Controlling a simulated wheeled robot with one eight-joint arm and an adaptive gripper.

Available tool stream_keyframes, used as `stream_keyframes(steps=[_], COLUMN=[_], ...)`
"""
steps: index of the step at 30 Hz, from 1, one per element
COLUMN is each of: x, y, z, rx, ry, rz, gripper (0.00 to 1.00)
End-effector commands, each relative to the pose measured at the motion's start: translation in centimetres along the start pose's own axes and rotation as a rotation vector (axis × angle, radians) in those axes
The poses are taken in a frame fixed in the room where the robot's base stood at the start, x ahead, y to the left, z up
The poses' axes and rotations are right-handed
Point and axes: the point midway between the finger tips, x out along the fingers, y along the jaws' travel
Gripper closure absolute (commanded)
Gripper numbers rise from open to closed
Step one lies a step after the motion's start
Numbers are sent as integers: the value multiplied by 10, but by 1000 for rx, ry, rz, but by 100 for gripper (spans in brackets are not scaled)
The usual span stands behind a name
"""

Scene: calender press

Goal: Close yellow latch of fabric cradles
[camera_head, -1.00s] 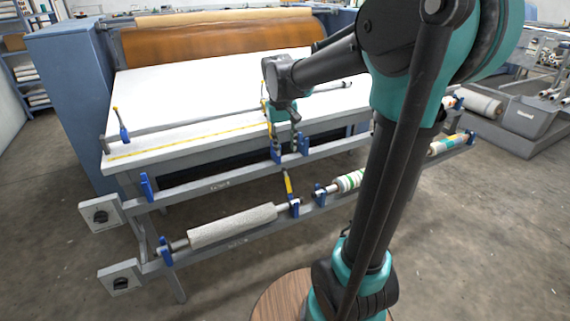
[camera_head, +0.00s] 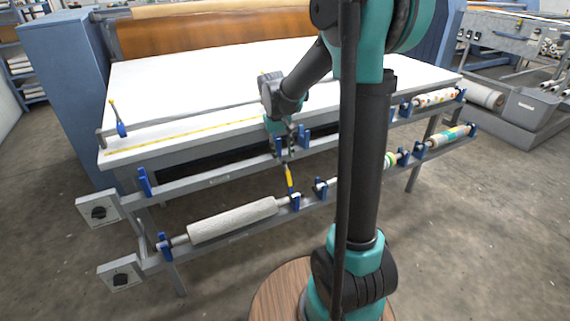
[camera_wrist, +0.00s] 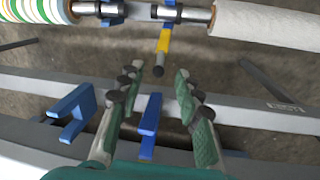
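The yellow latch (camera_head: 289,178) stands up, swung open, above a blue cradle (camera_head: 295,202) on the lower rail, at the right end of the roll of pale fabric (camera_head: 232,220). In the wrist view the latch (camera_wrist: 163,42) points towards me, its dark end between or just beyond my fingertips; contact cannot be told. My gripper (camera_wrist: 159,74) is open with nothing held. In the head view my gripper (camera_head: 287,150) is at the upper rail, just above the latch, pointing down. The pale roll (camera_wrist: 265,24) is at upper right in the wrist view.
Empty blue cradles (camera_head: 304,137) on the upper rail (camera_head: 215,180) stand close to my gripper; one (camera_wrist: 150,125) is just below the fingers in the wrist view. A striped roll (camera_wrist: 35,10) lies beside the pale roll. The white table (camera_head: 180,85) is behind.

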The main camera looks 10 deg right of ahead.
Motion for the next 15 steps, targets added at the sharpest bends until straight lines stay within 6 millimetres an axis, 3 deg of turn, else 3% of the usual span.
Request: stream_keyframes(steps=[6,15], x=[34,51], y=[0,0], z=[-1,0], rx=[0,0], ry=[0,0], rz=[0,0], gripper=[65,65])
